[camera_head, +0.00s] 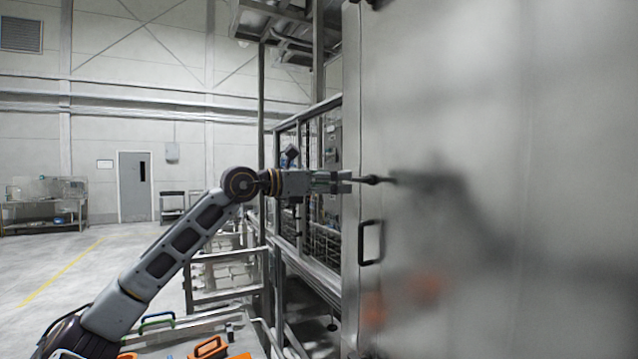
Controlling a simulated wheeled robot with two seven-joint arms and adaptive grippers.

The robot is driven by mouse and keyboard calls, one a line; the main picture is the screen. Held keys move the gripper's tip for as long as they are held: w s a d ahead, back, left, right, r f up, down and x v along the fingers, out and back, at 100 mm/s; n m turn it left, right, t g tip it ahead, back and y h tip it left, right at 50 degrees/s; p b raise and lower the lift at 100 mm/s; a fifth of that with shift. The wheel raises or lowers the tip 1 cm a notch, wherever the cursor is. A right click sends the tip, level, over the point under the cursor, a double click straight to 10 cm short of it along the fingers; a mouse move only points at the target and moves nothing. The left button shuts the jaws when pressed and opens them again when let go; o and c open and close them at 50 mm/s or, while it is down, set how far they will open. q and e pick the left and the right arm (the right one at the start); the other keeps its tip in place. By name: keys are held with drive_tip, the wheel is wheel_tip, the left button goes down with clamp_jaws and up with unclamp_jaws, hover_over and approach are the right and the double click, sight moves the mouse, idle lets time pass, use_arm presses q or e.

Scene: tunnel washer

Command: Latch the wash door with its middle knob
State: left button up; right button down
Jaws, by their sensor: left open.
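The wash door (480,90) is a large, dull steel panel filling the right of the head view. A small dark knob (376,180) sticks out near the door's left edge. My left gripper (345,182) is open at the knob's height, its fingertips just left of the knob. I cannot tell whether the fingers touch the knob. No other knob shows clearly. My right gripper is out of view.
A black pull handle (370,242) sits on the door below the knob. A metal frame with rails (290,240) stands left of the door. Orange-handled items (208,348) lie at the bottom. Open floor (60,270) is at left.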

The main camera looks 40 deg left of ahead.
use_arm(q)
drive_tip(key=shift+s+a, duration=0.25)
drive_tip(key=shift+s, duration=0.35)
drive_tip(key=shift+v, duration=1.25)
